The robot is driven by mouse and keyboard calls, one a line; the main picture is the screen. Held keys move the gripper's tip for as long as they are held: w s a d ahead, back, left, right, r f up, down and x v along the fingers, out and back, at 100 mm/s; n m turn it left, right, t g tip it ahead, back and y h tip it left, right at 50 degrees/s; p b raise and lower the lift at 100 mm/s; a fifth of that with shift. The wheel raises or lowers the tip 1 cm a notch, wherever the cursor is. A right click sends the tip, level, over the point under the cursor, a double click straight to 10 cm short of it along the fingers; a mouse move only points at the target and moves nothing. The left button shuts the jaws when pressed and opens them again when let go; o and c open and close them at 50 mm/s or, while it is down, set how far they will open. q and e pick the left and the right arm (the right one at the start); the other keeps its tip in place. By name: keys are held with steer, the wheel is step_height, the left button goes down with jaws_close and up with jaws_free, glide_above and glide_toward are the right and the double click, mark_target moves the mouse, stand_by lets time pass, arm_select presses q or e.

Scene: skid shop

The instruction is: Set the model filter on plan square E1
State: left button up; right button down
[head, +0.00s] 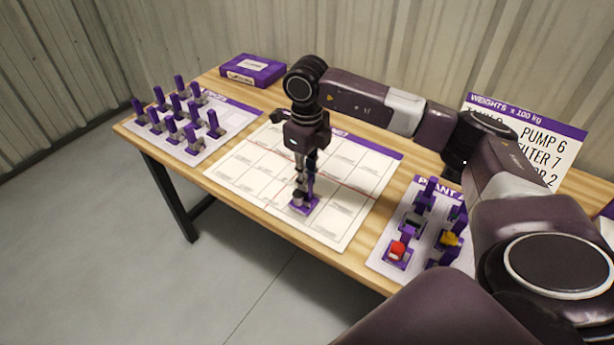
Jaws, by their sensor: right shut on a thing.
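My right gripper (305,180) reaches down over the white plan sheet (340,232) in the middle of the table. It is shut on a small model with a purple square base, a grey part and a purple upright post; I take it for the model filter (301,205). The model is at the plan's front part, right of its middle. I cannot tell whether its base touches the sheet. The square labels are too small to read, so I cannot tell which square is E1. My left gripper is not in view.
A board with several purple-posted pieces (173,132) lies at the left. Another board (378,262) at the right holds models with red and yellow parts. A purple box (253,70) lies at the back. A weights sign (540,135) stands at the back right.

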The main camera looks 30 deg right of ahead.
steer(key=shift+f+b, duration=0.45)
steer(key=shift+f, duration=0.15)
steer(key=c, duration=1.8)
jaws_free()
steer(key=shift+o, duration=0.2)
steer(key=shift+r, duration=0.2)
steer(key=shift+r+p, duration=0.45)
steer(key=shift+r+p, duration=2.3)
steer(key=shift+r, duration=1.25)
steer(key=shift+f, duration=0.1)
